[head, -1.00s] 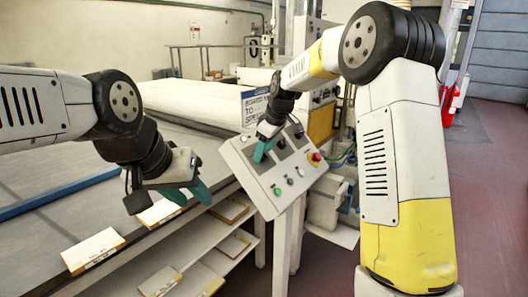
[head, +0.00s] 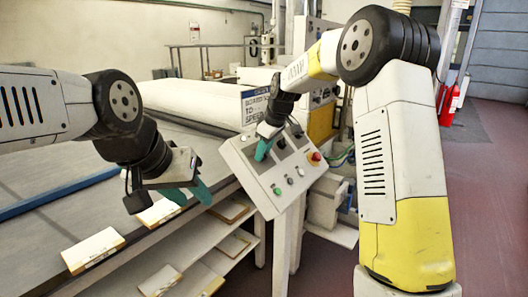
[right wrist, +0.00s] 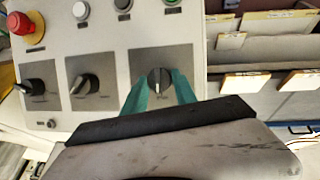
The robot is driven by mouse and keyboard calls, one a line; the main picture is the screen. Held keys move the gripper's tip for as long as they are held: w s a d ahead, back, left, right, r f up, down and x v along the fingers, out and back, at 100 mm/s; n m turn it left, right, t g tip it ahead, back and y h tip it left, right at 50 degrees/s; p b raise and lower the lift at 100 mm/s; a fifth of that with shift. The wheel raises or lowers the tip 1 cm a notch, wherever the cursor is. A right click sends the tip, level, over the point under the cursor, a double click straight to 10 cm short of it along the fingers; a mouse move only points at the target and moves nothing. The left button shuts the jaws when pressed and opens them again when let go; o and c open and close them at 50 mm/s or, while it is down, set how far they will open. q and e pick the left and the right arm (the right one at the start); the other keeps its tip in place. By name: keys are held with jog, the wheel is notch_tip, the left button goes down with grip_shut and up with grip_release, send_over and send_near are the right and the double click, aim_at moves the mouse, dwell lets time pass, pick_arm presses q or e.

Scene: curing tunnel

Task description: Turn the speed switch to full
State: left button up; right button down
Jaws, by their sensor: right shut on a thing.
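The grey control panel (head: 262,188) stands tilted on posts in the middle of the head view. In the right wrist view it carries a row of three dark rotary switches on square plates. The speed switch (right wrist: 159,78) is the one at the right of that row, a round black knob with a pale pointer line; its label is too small to read surely. My right gripper (right wrist: 160,90) is shut on this knob, a teal finger on each side. In the head view my right gripper (head: 265,148) hides the knob. My left gripper (head: 188,192) is open and empty above the table edge.
The panel also has a red emergency button (head: 316,156), a green button (head: 276,190) and two other rotary switches, the middle one (right wrist: 84,86) close beside my gripper. Boards (head: 93,250) lie on the table edge and on shelves below. A sign stands behind the panel.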

jog(key=m, duration=0.1)
jog(key=m+g, duration=0.1)
jog(key=m, duration=0.1)
jog(key=m+y, duration=0.1)
jog(key=shift+w+d+m+g, duration=0.2)
jog(key=shift+w+m+g, duration=0.05)
jog(key=shift+m+g, duration=0.15)
jog(key=m+y, duration=0.1)
jog(key=m, duration=0.1)
jog(key=m+g+y, duration=0.1)
jog(key=m, duration=0.2)
jog(key=shift+w+d, duration=0.1)
jog(key=shift+d, duration=0.05)
dwell(0.5)
jog(key=c, duration=1)
grip_release()
jog(key=v, duration=0.7)
jog(key=shift+d+r, duration=0.25)
jog(key=shift+r, duration=0.1)
